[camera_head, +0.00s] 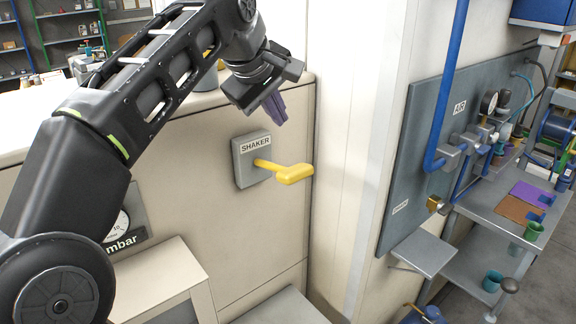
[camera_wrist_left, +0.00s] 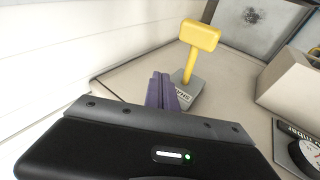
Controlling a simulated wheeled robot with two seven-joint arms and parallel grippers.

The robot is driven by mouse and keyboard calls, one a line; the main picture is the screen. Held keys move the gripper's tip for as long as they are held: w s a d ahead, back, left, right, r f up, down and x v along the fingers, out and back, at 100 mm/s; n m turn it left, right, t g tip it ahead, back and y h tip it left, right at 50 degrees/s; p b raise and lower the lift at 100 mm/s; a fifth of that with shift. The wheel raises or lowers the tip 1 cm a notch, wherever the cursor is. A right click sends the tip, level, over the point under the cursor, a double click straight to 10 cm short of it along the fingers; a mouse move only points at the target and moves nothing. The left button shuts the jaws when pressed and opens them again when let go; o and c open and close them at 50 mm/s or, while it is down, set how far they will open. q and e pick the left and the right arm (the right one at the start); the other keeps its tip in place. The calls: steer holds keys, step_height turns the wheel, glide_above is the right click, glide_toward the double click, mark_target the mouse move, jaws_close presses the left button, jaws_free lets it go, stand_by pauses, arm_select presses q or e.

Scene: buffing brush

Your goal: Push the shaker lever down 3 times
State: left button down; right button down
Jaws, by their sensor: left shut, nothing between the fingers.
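The yellow shaker lever (camera_head: 290,173) sticks out from a grey box labelled SHAKER (camera_head: 252,160) on the beige cabinet wall. In the head view its handle points right and slightly down. My left gripper (camera_head: 275,110) is shut and empty, with its purple fingers above the lever and apart from it. The left wrist view shows the yellow lever (camera_wrist_left: 198,38) just beyond the purple fingers (camera_wrist_left: 160,92), and the grey box (camera_wrist_left: 186,90) partly behind them. My right gripper is not in view.
A pressure gauge marked mbar (camera_head: 118,225) is on the cabinet at the left. A white wall corner (camera_head: 350,150) stands right of the lever. A grey air panel (camera_head: 425,130) with blue pipes and a workbench are farther right.

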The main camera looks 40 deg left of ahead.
arm_select(q)
steer(key=b, duration=0.1)
glide_above(287, 169)
steer(key=a, duration=0.2)
steer(key=f, duration=0.5)
steer(key=shift+w+d, duration=0.1)
steer(key=shift+w, duration=0.3)
steer(key=shift+d+f+b, duration=0.25)
steer(key=shift+f+b, duration=0.45)
steer(key=shift+b, duration=0.05)
stand_by(0.5)
steer(key=shift+f+b, duration=0.35)
steer(key=shift+s+d+f+b, duration=0.1)
steer(key=shift+d+f+b, duration=0.1)
steer(key=shift+f+b, duration=0.4)
steer(key=shift+s+d+f+b, duration=0.1)
steer(key=shift+d+f+b, duration=0.1)
steer(key=shift+f+b, duration=0.4)
steer(key=shift+d+f+b, duration=0.2)
steer(key=shift+f+b, duration=0.2)
steer(key=shift+f, duration=0.35)
stand_by(2.2)
steer(key=shift+w+a+r+p, duration=0.1)
steer(key=shift+a+r+p, duration=0.15)
steer(key=shift+r+p, duration=0.95)
steer(key=shift+w+a+r+p, duration=0.1)
steer(key=shift+a+r+p, duration=0.1)
steer(key=shift+r+p, duration=0.95)
